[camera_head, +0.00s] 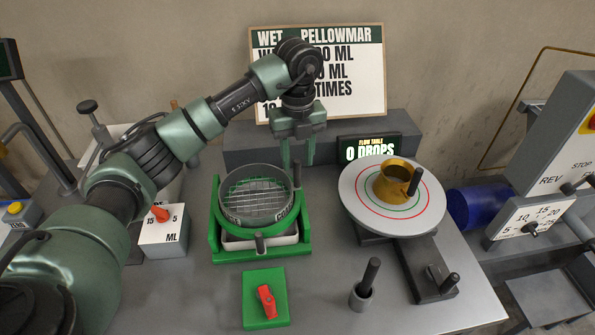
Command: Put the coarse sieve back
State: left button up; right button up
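The coarse sieve (247,214) is a round grey pan with a wire mesh and a green band with partly readable lettering. It sits in a green stand (216,245) on the grey table, over a white tray (238,243). Dark upright handles show at its front and at its back right. My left gripper (298,160) points down just behind and right of the sieve, above the back-right handle (297,176). Its two green fingers are apart with nothing visible between them. Whether they touch the handle is hard to tell. My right gripper is out of view.
A flow table (355,205) with a brass ring (393,182) stands to the right. A green box with a red knob (266,300) and a dark pestle-like rod (368,278) stand in front. A whiteboard (370,75) stands behind.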

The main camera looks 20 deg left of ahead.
pick_arm(q)
notch_tip(320, 180, up, 7)
jog(key=shift+w+f+b, duration=0.1)
jog(key=shift+b, duration=0.35)
jog(key=shift+r, duration=0.7)
